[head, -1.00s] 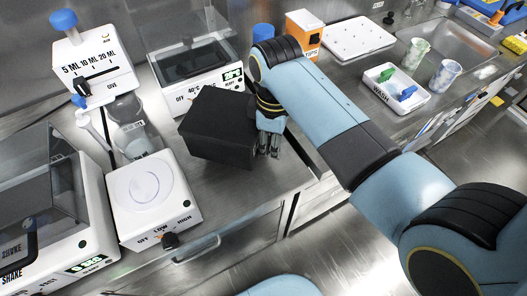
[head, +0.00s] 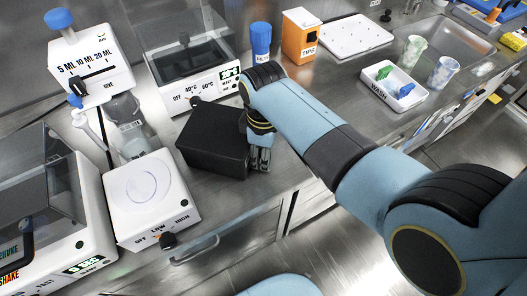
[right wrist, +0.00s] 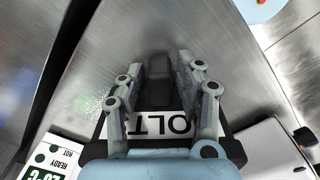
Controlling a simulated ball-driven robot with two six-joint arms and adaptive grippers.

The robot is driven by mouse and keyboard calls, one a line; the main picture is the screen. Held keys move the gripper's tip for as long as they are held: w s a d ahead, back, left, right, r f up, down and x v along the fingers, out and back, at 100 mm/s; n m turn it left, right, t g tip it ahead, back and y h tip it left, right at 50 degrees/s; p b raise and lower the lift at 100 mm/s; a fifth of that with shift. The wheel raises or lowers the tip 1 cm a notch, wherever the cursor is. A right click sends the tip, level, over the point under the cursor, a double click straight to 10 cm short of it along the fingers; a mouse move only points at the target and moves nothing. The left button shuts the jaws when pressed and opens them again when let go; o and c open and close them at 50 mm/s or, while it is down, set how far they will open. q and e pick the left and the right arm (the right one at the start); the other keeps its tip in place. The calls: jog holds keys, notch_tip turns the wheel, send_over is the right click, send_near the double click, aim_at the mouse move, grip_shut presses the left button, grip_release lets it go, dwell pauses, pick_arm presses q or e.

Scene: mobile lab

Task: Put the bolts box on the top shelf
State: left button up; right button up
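The bolts box is the black box (head: 214,148) over the steel counter in the head view. Its white label, reading "OLT" in part, shows in the right wrist view (right wrist: 180,124). My right gripper (head: 260,158) is at the box's right side in the head view. In the right wrist view its two fingers (right wrist: 160,85) stand on either side of a dark part of the box, and it appears shut on it. I cannot tell whether the box touches the counter. No top shelf can be made out. My left gripper is out of view.
A round-topped stirrer (head: 150,195) stands left of the box, and a heating bath (head: 205,88) behind it. Bare counter (head: 225,195) shows in front.

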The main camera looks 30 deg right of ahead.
jog(key=shift+o, duration=0.7)
jog(key=shift+r, duration=0.1)
